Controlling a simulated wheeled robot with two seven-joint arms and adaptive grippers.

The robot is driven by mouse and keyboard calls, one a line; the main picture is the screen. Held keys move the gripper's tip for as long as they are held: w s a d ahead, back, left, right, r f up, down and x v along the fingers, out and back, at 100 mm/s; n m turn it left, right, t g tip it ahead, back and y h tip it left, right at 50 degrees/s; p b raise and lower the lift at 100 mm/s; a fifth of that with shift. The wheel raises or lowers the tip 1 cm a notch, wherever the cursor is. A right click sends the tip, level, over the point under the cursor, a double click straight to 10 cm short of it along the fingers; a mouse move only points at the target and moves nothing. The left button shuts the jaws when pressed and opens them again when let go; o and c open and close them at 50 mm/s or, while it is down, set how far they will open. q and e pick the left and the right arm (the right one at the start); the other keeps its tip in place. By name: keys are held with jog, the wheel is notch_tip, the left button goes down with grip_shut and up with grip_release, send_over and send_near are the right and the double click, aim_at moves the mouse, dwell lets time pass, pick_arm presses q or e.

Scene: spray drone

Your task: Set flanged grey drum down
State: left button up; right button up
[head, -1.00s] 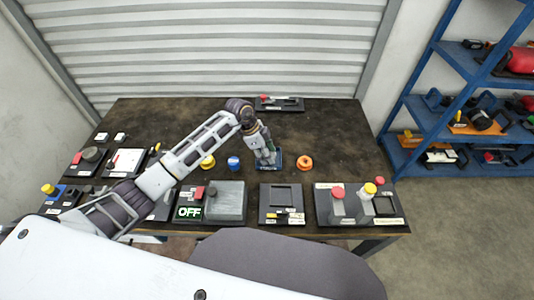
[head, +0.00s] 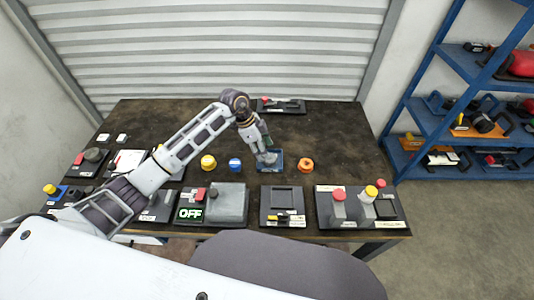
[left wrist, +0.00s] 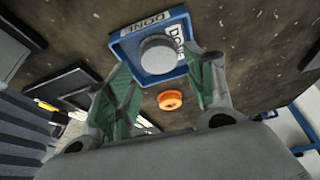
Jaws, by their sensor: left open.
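The grey drum (left wrist: 157,54) sits in the blue tray marked DONE (left wrist: 127,47), round top facing me in the left wrist view. In the head view the drum (head: 269,158) shows in the tray (head: 278,166) at the middle of the table. My left gripper (left wrist: 158,64) is open, its green-padded fingers apart on either side of the drum in the picture; I see no finger gripping it. In the head view the left gripper (head: 264,148) is just above the drum. The drum's flange is hard to make out. My right gripper is not in view.
An orange ring-like part (head: 306,164) lies right of the tray; a blue part (head: 235,164) and a yellow part (head: 208,162) lie left. Dark fixture plates line the front edge, one with an OFF sign (head: 190,213). The table behind the tray is mostly clear.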

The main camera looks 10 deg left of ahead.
pick_arm(q)
jog(key=v, duration=0.7)
jog(key=shift+r, duration=0.35)
